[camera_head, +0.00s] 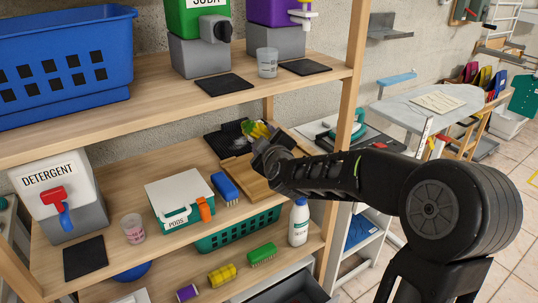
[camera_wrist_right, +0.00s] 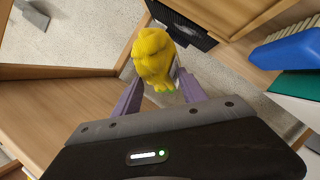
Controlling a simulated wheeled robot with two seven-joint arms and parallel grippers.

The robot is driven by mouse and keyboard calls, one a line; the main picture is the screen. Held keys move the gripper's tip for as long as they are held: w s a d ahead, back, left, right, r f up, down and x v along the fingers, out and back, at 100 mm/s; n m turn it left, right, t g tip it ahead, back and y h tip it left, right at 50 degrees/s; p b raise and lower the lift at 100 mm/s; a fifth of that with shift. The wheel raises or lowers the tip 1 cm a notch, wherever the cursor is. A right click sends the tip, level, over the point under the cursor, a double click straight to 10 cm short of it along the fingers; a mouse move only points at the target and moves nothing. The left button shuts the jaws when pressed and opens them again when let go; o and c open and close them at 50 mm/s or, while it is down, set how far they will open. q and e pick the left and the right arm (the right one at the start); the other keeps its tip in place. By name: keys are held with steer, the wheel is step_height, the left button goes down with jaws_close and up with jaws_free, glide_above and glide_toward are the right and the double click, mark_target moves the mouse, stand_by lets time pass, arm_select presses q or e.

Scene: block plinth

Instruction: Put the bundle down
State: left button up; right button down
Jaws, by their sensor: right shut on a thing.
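The bundle (camera_head: 256,130) is a lumpy yellow thing with a bit of green. My right gripper (camera_head: 262,141) is shut on it at the right part of the middle shelf, near a dark mat (camera_head: 222,145). In the right wrist view the bundle (camera_wrist_right: 155,58) sits between the purple fingers of my gripper (camera_wrist_right: 160,95), with a dark mat or tray (camera_wrist_right: 182,24) just beyond it. I cannot tell whether the bundle touches the surface below. My left gripper is not in view.
A wooden board (camera_head: 244,174) lies on the middle shelf below my gripper. A blue brush (camera_head: 224,187), a white pods box (camera_head: 182,199) and a detergent dispenser (camera_head: 60,195) stand to its left. A shelf post (camera_head: 345,130) rises close to the right, and the upper shelf (camera_head: 150,97) overhangs.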

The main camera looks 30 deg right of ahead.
steer(key=shift+w+r, duration=0.1)
steer(key=shift+w, duration=0.05)
steer(key=b, duration=0.1)
glide_above(265, 185)
step_height(265, 185, down, 6)
steer(key=shift+f, duration=0.1)
stand_by(0.4)
steer(key=shift+w+f, duration=0.1)
steer(key=shift+f, duration=1.8)
steer(key=shift+b, duration=0.3)
